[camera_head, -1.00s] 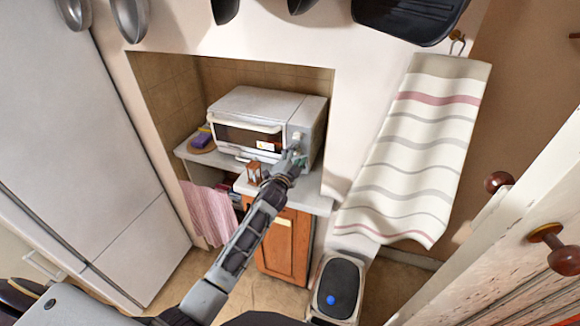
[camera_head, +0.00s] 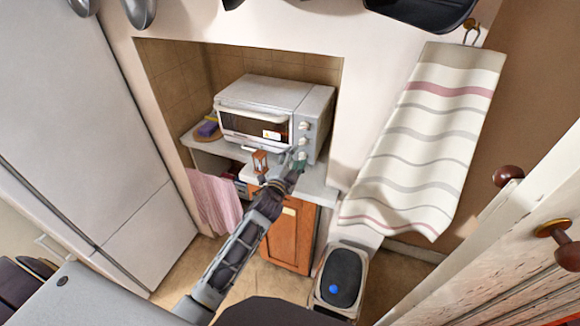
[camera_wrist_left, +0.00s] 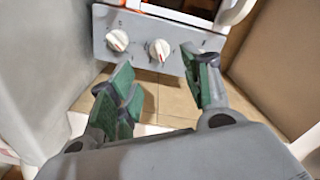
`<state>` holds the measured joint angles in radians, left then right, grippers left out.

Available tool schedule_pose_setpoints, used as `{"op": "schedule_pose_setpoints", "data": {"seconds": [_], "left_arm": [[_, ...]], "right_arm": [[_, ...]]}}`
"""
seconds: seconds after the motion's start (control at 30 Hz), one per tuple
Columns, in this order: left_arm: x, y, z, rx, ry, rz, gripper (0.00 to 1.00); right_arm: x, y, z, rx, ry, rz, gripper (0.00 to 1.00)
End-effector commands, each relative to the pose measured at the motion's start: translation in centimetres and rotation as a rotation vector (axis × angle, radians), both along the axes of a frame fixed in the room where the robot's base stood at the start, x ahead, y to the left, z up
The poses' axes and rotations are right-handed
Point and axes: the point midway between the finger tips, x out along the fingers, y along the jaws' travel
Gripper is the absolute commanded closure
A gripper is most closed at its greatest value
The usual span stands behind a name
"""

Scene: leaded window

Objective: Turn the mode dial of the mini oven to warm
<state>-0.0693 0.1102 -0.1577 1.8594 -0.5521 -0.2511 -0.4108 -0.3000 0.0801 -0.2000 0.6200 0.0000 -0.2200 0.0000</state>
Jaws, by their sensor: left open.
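The mini oven (camera_head: 268,92) is a white and grey box in the tiled alcove. Its control panel (camera_head: 313,122) on the right carries a column of pale dials, with an upper dial (camera_head: 305,126) and a middle dial (camera_head: 303,141) showing. I cannot read which is the mode dial. My left gripper (camera_head: 298,160) is at the lower part of the panel. In the left wrist view the open green-padded fingers (camera_wrist_left: 158,78) are empty, short of the panel. One dial (camera_wrist_left: 117,40) and another dial (camera_wrist_left: 159,49) show there, apart from the fingers. My right gripper is not in view.
A small wooden hourglass-like item (camera_head: 260,162) stands on the counter before the oven, close to my left arm. A pink cloth (camera_head: 214,198) hangs below. A striped towel (camera_head: 430,140) hangs at right.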

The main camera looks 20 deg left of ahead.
Motion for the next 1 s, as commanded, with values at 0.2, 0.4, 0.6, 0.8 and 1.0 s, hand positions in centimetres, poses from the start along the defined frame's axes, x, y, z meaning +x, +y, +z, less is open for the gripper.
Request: {"op": "schedule_pose_setpoints", "data": {"seconds": [0.2, 0.4, 0.6, 0.8, 1.0], "left_arm": [[-2.0, 0.1, 0.0, 0.0, 0.001, -0.001, 0.51], [-3.3, 0.1, -0.1, 0.0, 0.001, -0.001, 0.51], [-4.0, 0.1, 0.0, 0.0, 0.0, -0.001, 0.51], [-4.1, 0.1, 0.0, 0.0, 0.0, 0.0, 0.51], [-4.1, 0.1, 0.0, 0.0, 0.0, 0.0, 0.51]], "right_arm": [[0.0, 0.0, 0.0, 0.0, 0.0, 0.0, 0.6], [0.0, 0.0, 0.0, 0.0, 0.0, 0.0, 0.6], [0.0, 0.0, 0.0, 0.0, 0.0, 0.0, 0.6], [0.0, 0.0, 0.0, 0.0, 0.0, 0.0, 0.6], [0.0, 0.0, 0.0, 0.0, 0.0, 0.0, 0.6]]}}
